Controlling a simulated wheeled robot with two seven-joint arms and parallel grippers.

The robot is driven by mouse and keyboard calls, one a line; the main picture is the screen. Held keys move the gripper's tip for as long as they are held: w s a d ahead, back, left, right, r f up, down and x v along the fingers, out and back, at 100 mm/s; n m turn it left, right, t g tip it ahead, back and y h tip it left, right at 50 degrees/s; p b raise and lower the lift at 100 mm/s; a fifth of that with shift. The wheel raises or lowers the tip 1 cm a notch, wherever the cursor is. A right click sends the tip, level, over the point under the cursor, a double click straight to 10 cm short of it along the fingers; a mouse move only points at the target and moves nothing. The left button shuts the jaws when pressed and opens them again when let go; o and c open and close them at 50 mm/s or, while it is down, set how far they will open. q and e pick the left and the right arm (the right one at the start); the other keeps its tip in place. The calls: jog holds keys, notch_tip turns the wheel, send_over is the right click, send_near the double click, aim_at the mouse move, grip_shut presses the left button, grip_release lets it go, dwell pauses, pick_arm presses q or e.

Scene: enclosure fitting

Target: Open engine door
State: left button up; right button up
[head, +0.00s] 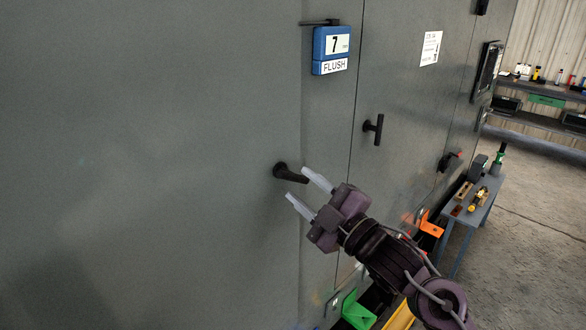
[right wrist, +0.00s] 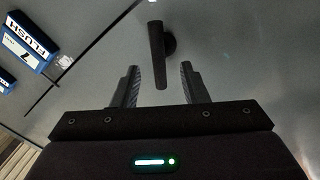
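The engine door (head: 170,160) is a large grey panel filling the left of the head view, and it looks shut. A black lever handle (head: 290,173) sits on it near its right edge and points right, slightly down. In the right wrist view the handle (right wrist: 156,55) stands between and beyond the fingertips. My right gripper (head: 303,187) is open just to the right of and below the handle. In the right wrist view its fingers (right wrist: 158,68) are apart, with the handle's free end near the gap; I cannot tell if they touch. My left gripper is not in view.
A blue "7 FLUSH" sign (head: 332,48) hangs above the handle. Another panel with a black T-handle (head: 373,129) is to the right. A small grey table (head: 470,205) with tools stands farther right. Green (head: 357,312) and orange (head: 430,226) brackets sit low by the enclosure.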

aim_at(295, 180)
jog(key=p+x, duration=0.1)
jog(key=x, duration=0.2)
jog(key=shift+w+f, duration=0.1)
jog(key=shift+w, duration=0.1)
jog(key=shift+w+a+f, duration=0.1)
jog(key=shift+w+a, duration=0.1)
jog(key=shift+w, duration=0.15)
jog(key=c, duration=0.5)
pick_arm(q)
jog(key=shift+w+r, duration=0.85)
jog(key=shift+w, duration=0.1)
pick_arm(e)
grip_shut()
